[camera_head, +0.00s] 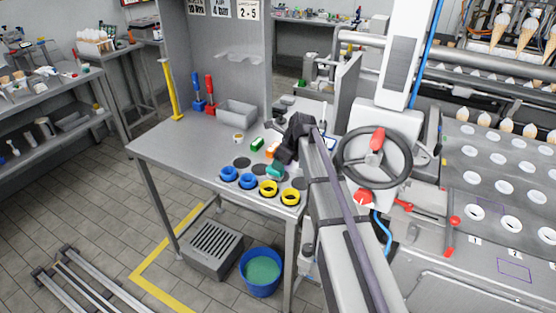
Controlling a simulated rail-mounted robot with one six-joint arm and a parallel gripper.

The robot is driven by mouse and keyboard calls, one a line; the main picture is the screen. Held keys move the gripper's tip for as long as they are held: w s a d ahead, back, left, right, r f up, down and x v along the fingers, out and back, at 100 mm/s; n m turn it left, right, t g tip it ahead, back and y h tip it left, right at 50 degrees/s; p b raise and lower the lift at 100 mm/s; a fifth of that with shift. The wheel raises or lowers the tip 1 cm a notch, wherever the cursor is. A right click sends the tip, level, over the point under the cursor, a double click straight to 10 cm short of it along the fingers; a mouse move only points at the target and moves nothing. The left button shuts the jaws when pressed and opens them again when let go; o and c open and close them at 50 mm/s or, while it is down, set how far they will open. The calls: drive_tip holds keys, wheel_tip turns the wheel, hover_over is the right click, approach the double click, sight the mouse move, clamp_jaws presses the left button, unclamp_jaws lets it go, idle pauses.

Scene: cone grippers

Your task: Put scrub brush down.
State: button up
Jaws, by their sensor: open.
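My gripper (284,157) is a dark shape at the end of my arm, low over the right part of the grey metal table (185,139). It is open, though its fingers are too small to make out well. A teal object (275,172), possibly the scrub brush, lies on the table just below and left of the gripper, among round holes and rings.
Blue rings (229,174) and yellow rings (291,197) line the table's front edge. A grey bin (236,114), a red tool (210,92) and a blue tool (197,100) stand at the back. A black handwheel (346,158) is right of my arm. The table's left part is clear.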

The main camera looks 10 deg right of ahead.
drive_tip(key=shift+s+a+f, duration=0.1)
drive_tip(key=shift+s, duration=0.15)
drive_tip(key=s+n, duration=0.3)
drive_tip(key=s+a+n, duration=0.1)
drive_tip(key=s+n, duration=0.2)
drive_tip(key=s, duration=0.1)
drive_tip(key=s+a+f+n+g+h, duration=0.1)
drive_tip(key=s+n, duration=0.3)
drive_tip(key=shift+s+a, duration=0.2)
drive_tip(key=shift+s, duration=0.05)
drive_tip(key=s+n+g+h, duration=0.2)
drive_tip(key=s+n, duration=1.3)
drive_tip(key=n, duration=0.1)
drive_tip(key=shift+s+a+f, duration=0.15)
drive_tip(key=shift+a+f, duration=0.05)
drive_tip(key=shift+a, duration=0.2)
drive_tip(key=shift+o, duration=0.2)
